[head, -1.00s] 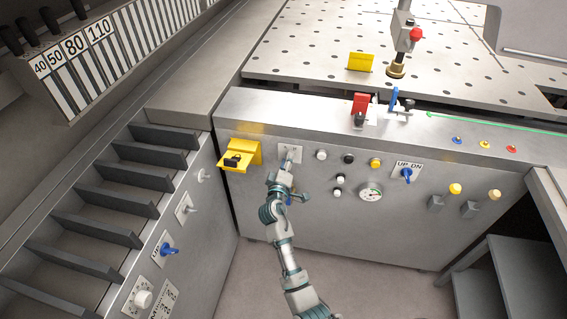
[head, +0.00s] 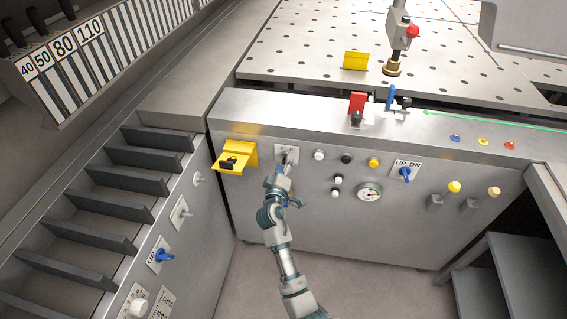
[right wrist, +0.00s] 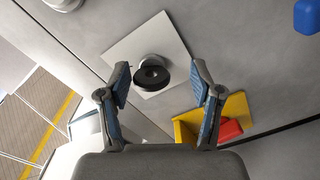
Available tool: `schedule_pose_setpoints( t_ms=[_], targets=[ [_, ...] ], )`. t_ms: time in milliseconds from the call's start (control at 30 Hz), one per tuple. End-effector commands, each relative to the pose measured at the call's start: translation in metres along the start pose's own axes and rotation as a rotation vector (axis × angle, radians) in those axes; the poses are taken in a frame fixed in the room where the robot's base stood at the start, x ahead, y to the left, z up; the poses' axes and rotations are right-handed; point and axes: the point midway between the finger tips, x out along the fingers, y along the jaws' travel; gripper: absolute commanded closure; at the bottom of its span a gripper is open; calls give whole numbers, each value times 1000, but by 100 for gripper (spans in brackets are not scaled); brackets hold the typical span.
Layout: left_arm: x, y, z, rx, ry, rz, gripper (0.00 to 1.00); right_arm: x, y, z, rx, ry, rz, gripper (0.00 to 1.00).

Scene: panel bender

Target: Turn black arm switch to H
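The black arm switch (right wrist: 151,76) shows in the right wrist view as a round dark knob on a short metal stem, fixed to a white square plate (right wrist: 172,38). No letters on the plate are readable there. My right gripper (right wrist: 161,88) is open. Its two fingers stand apart on either side of the knob, with visible gaps. In the head view my right gripper (head: 284,166) is at the same plate (head: 279,149) on the machine front and hides most of the switch. My left gripper is not in view.
A yellow bracket (head: 249,152) juts out just left of the plate. Several push buttons, a gauge (head: 369,192) and a blue UP/DN switch (head: 406,174) sit to the right. A side panel with a blue switch (head: 163,255) stands at the left.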

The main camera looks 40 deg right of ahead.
Motion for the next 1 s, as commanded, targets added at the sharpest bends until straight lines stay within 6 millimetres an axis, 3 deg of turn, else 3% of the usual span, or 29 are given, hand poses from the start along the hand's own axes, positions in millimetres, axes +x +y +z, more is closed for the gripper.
schedule_pose_setpoints(
  t_ms=[367,800,1000],
  targets=[
    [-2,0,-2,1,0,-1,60,-9,5,-3,2,8,8,33],
    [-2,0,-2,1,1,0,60,-98,1,-1,1,4,3,33],
    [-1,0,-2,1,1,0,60,-117,1,-1,0,4,5,33]
  ],
)
